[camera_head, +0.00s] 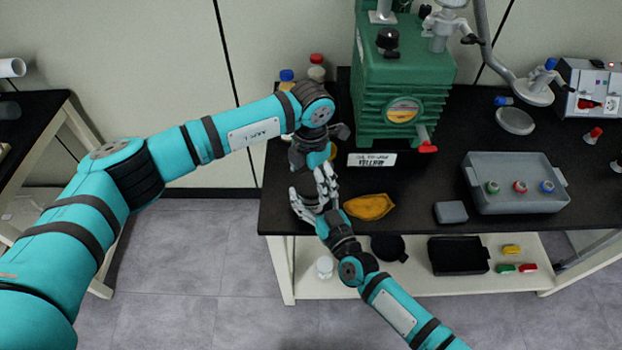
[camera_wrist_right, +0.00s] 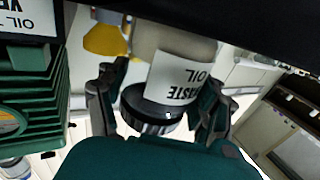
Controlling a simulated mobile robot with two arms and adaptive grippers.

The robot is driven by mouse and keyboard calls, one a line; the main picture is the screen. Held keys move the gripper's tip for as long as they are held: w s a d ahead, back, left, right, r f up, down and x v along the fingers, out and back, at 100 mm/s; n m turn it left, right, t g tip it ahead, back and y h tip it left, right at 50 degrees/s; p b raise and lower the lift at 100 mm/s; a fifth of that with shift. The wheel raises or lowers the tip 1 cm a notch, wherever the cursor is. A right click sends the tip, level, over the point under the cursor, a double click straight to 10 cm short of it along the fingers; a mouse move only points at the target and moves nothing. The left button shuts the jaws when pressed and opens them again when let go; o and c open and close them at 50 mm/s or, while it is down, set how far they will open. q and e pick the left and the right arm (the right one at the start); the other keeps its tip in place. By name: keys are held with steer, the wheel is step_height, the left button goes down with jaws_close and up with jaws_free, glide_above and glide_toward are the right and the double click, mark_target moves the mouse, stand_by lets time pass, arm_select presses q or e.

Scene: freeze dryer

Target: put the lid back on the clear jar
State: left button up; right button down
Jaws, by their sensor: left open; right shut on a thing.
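A pale jar (camera_wrist_right: 178,52) with a white "WASTE OIL" label shows upside down in the right wrist view. Its dark ridged lid (camera_wrist_right: 150,110) is up against its mouth end; I cannot tell whether it is fully seated. My right gripper (camera_head: 313,194) has its fingers on either side of the lid and is shut on it; the fingers also show in the right wrist view (camera_wrist_right: 158,105). In the head view the grippers mostly hide the jar and lid, near the bench's front left edge. My left gripper (camera_head: 318,146) is open, just behind the right one.
A yellow-orange dish (camera_head: 368,206) lies right of the right gripper. A green pump (camera_head: 402,95) stands behind. A grey tray (camera_head: 515,205) with several coloured-cap vials and a small grey box (camera_head: 451,212) are farther right. A lower shelf holds a black tray (camera_head: 457,255).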

arm_select(q)
step_height(320, 180, up, 11)
stand_by(0.3)
arm_select(e)
steer(key=shift+c, duration=0.4)
jaws_free()
steer(key=v, duration=1.2)
